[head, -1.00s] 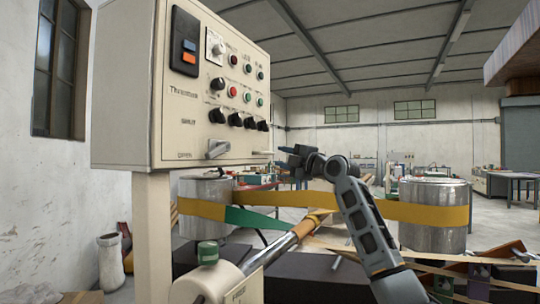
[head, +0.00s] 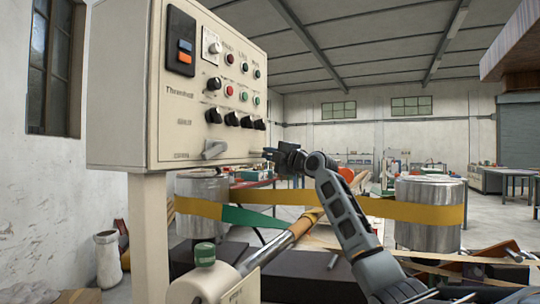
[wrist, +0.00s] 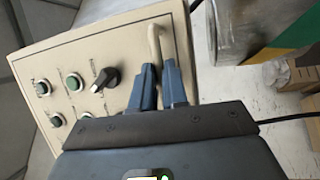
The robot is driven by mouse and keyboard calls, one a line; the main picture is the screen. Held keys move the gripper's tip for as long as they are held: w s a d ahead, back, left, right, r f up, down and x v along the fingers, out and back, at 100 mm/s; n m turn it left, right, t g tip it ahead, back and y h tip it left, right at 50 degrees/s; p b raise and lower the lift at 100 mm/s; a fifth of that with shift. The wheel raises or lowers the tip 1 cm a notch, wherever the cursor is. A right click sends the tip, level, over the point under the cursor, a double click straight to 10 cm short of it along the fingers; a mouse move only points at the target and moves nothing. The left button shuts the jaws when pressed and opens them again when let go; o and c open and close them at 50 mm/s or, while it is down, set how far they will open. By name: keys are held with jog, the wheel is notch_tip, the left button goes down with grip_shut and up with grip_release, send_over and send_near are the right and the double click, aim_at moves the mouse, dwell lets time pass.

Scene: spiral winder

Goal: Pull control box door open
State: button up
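The control box (head: 130,90) is a beige cabinet on a post at the left in the head view. Its front door (head: 190,130) carries knobs, buttons and a grey lever, and looks closed. My gripper (head: 272,155) is at the door's lower right edge. In the wrist view, a beige bar handle (wrist: 153,38) stands out from the door panel (wrist: 125,48). The blue fingers of my gripper (wrist: 160,75) are on either side of the bar, with a gap about as narrow as the bar. The bar's lower part is hidden by the fingers.
A metal drum (head: 203,188) stands behind the box and another (head: 428,215) at the right, with a yellow band (head: 330,204) between them. A roller shaft (head: 282,245) lies below the box. Open floor shows at the far right.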

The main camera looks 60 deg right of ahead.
grip_shut()
